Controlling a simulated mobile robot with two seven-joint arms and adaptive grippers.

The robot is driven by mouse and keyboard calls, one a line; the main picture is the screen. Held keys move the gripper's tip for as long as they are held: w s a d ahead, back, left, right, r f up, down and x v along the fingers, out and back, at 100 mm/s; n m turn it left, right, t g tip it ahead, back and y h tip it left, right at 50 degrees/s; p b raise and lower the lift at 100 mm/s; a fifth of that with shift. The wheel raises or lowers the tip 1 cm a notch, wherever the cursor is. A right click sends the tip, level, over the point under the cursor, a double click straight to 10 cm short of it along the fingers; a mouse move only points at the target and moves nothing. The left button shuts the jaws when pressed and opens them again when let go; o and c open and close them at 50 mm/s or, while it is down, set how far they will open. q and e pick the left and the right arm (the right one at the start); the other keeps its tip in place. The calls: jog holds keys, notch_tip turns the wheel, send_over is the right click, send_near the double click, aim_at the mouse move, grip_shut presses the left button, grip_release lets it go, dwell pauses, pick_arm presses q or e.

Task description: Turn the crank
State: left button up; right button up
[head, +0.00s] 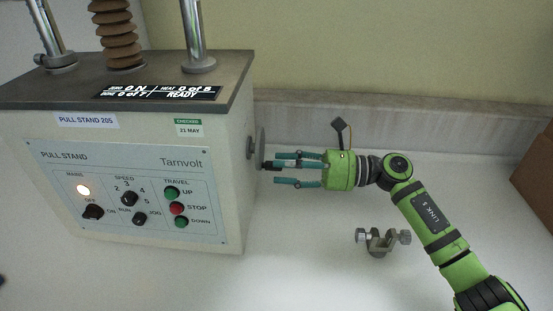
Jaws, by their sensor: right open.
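The crank (260,141) is a grey disc on the right side of the cream pull stand (240,200), seen nearly edge-on. A short black handle (269,165) juts to the right from its lower part. My right gripper (278,168) reaches in from the right with its teal fingers pointing left at the handle. The fingers are open, with the handle's outer end at or between their tips. I cannot tell whether any finger touches it. My left gripper is not in view.
The stand's front panel (125,190) has knobs, buttons and a lit lamp. Its display (158,92) reads READY. A brown box (538,178) is at the right edge.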

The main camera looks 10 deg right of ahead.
jog(key=shift+x, duration=0.9)
jog(key=shift+w+a, duration=0.1)
jog(key=shift+c, duration=0.8)
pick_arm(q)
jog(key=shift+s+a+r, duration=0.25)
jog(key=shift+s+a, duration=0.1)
pick_arm(e)
grip_shut()
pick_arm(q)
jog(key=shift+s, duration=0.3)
pick_arm(e)
jog(key=shift+m, duration=0.4)
